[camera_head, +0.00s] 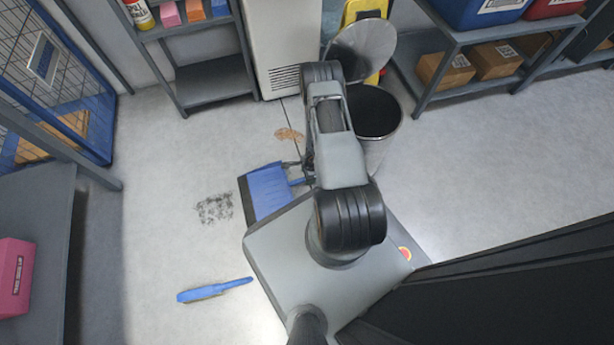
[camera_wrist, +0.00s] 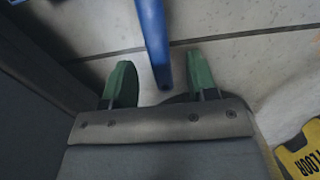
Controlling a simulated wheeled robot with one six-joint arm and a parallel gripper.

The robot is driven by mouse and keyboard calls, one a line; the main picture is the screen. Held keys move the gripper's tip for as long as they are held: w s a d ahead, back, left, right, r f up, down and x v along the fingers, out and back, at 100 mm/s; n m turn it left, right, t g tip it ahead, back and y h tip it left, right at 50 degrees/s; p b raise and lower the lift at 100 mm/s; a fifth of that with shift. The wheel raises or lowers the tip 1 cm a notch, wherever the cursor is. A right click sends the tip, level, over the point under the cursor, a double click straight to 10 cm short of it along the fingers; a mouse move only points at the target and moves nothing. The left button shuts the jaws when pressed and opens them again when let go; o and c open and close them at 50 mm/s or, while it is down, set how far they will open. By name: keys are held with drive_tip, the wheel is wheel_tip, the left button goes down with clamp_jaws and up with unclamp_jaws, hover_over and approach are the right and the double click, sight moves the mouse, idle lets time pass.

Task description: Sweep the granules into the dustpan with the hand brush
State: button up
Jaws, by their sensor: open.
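The granules (camera_head: 214,208) lie as a dark speckled patch on the floor, left of the blue dustpan (camera_head: 265,190). The blue hand brush (camera_head: 214,290) lies on the floor below the granules in the head view, its handle pointing right. My gripper is low beside the dustpan's handle; my arm partly hides this spot in the head view. In the wrist view my gripper (camera_wrist: 160,72) has its green fingers spread apart, with the blue dustpan handle (camera_wrist: 152,35) showing between them. I see no finger touching the handle.
A round bin (camera_head: 390,145) with its lid up stands beyond my arm. A brown patch (camera_head: 290,134) is on the floor near the dustpan. Shelves line the back, and a grey table (camera_head: 40,225) stands at left. A yellow floor sign (camera_wrist: 300,155) shows in the wrist view.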

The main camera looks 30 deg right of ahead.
wheel_tip(320, 180, up, 12)
drive_tip(key=d+p, duration=0.1)
drive_tip(key=p, duration=0.4)
drive_tip(key=shift+s+d+f, duration=0.2)
drive_tip(key=shift+d, duration=0.15)
